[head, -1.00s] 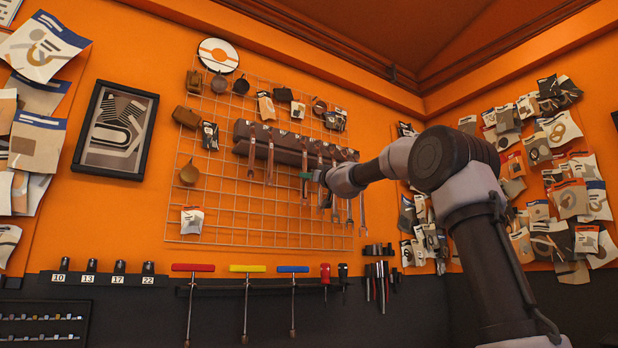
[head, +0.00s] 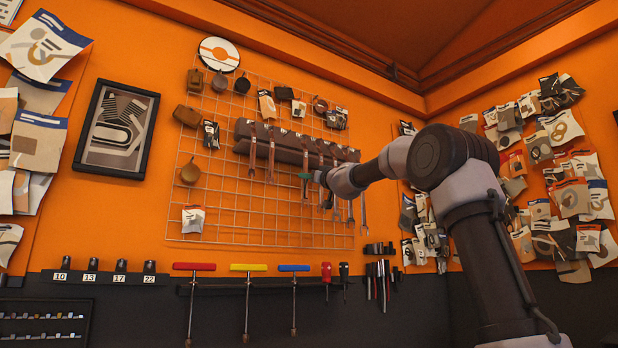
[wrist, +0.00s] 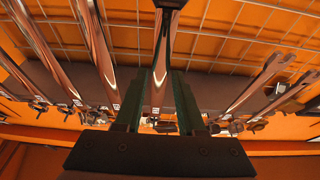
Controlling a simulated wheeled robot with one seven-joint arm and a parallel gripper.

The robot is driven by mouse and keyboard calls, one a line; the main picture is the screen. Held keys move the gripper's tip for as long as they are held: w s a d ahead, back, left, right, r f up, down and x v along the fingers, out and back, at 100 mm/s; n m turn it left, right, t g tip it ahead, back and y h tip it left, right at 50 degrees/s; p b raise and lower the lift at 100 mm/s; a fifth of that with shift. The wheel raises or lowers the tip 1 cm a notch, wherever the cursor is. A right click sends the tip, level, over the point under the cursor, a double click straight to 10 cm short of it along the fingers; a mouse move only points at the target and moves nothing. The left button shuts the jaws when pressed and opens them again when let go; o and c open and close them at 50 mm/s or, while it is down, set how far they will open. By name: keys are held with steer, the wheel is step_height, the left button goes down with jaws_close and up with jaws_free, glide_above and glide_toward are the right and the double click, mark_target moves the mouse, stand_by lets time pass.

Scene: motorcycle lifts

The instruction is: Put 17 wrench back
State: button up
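Several wrenches hang in a row from a dark rack (head: 243,128) on the wall grid in the head view. My gripper (head: 305,176) is at the row, partly hidden by my arm. In the wrist view its green fingers (wrist: 160,88) stand either side of one wrench (wrist: 160,72), with narrow gaps showing beside it, so the gripper looks open around it. This wrench's upper end is at the rack. The small white labels on the rack are too small to read, so I cannot tell which wrench is 17.
Neighbouring wrenches hang close on the left (wrist: 95,40) and right (wrist: 250,85) of the fingers. Below the grid are T-handle tools (head: 244,268) and a strip of sockets marked 10, 13, 17 and 22 (head: 105,278). Hanging packets (head: 575,200) cover the right wall.

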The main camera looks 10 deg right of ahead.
steer(key=shift+o, duration=0.6)
steer(key=v, duration=1)
steer(key=shift+s, duration=0.4)
steer(key=shift+d+f, duration=0.1)
steer(key=shift+f, duration=0.05)
steer(key=s+a+f+m+g, duration=0.1)
steer(key=s+a+f+g, duration=0.25)
steer(key=s+f, duration=0.6)
steer(key=s+a+f+m+g, duration=0.1)
steer(key=s+a+f+g, duration=0.3)
steer(key=s+f, duration=0.55)
steer(key=s+d+f+m+g+h, duration=0.2)
steer(key=s+d+f, duration=0.3)
steer(key=s+f, duration=0.3)
steer(key=s+d+f+m+g+h, duration=0.3)
steer(key=s+d+f, duration=0.3)
steer(key=f, duration=0.6)
steer(key=shift+s+f+m+h, duration=0.4)
steer(key=shift+s+m+h, duration=0.35)
steer(key=shift+s, duration=0.4)
